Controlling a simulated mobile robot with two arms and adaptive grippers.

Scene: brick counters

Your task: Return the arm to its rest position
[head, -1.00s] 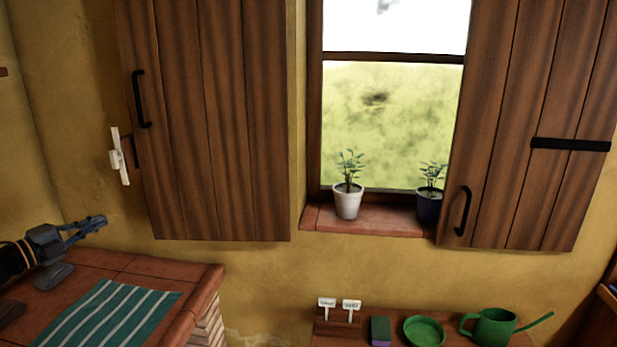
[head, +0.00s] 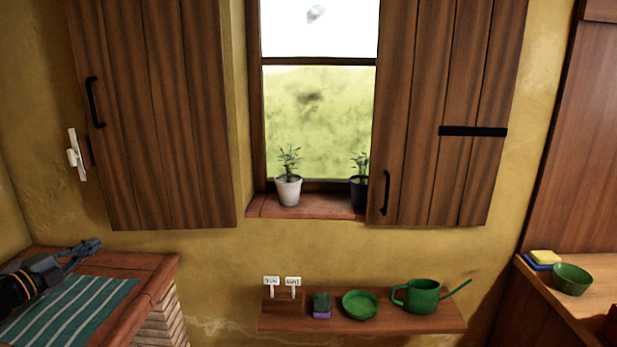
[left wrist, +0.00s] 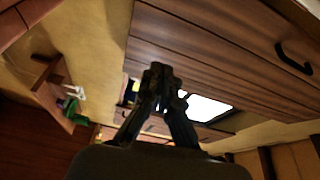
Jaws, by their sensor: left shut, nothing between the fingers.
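My left gripper (head: 88,246) is at the far left of the head view, over the brick counter (head: 160,268) with the striped green cloth (head: 75,308). Its fingers are together with nothing between them. In the left wrist view the closed fingertips (left wrist: 160,76) point toward the wooden shutter (left wrist: 215,50) and the bright window (left wrist: 208,107). My right gripper is not in view.
A low wall shelf (head: 400,322) holds a green watering can (head: 422,296), a green dish (head: 360,304), a sponge (head: 321,304) and two white labels. Potted plants (head: 289,188) stand on the sill between open shutters (head: 150,120). A wooden counter (head: 590,305) with a green bowl (head: 572,279) is at right.

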